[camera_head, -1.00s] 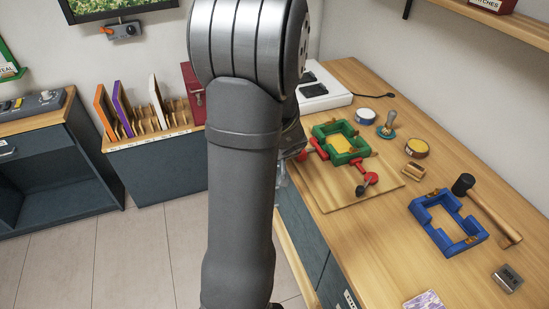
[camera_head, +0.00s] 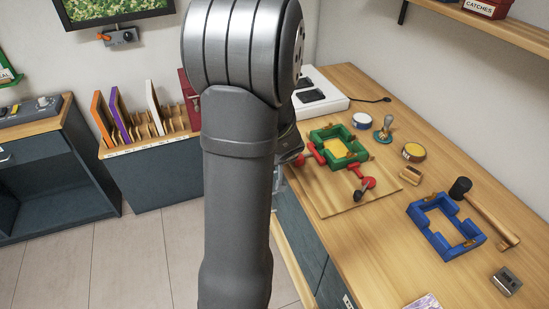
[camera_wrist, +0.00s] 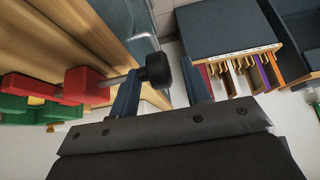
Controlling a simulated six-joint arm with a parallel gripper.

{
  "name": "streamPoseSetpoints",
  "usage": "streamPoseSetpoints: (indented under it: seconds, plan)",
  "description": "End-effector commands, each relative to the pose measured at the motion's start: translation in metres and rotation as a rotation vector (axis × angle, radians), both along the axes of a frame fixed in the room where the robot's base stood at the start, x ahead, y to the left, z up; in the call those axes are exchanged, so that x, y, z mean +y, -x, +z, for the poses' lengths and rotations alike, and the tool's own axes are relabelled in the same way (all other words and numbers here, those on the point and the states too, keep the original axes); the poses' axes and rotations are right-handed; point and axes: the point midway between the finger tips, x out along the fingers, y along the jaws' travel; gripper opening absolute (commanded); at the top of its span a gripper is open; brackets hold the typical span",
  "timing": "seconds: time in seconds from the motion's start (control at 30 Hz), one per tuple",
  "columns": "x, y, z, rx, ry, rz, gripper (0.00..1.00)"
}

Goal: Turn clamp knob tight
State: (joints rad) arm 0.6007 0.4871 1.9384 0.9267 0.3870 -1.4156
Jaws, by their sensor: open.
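A green square frame (camera_head: 325,136) with a yellow middle lies on a wooden board (camera_head: 335,206) on the bench. A red clamp (camera_head: 299,161) sits at its left side, and its outer end is hidden behind my arm in the head view. In the wrist view the red clamp block (camera_wrist: 87,84) carries a metal screw and a black knob (camera_wrist: 158,70). My gripper (camera_wrist: 160,88) is open, its two fingers apart, with the knob showing between them near the tips. I cannot tell whether they touch it. A second red clamp with a dark knob (camera_head: 360,195) is at the front right.
A blue frame (camera_head: 441,238), a mallet (camera_head: 484,212), a small wooden block (camera_head: 411,176) and a yellow tin (camera_head: 413,152) lie to the right on the bench. A white device (camera_head: 322,95) is at the back. A rack of upright panels (camera_head: 150,142) stands left, across open floor.

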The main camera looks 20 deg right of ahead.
Motion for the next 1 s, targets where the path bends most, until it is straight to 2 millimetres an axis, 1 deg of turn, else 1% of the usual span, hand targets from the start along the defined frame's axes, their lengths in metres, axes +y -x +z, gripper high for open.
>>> streamPoseSetpoints:
  seconds: [0.17,0.8,1.0]
  plan:
    - [-0.001,0.010,0.018,-0.003,0.004,0.000,0.44]
    - [-0.001,0.068,0.110,-0.003,0.003,-0.001,0.44]
    - [0.000,0.083,0.133,-0.002,0.001,0.000,0.44]
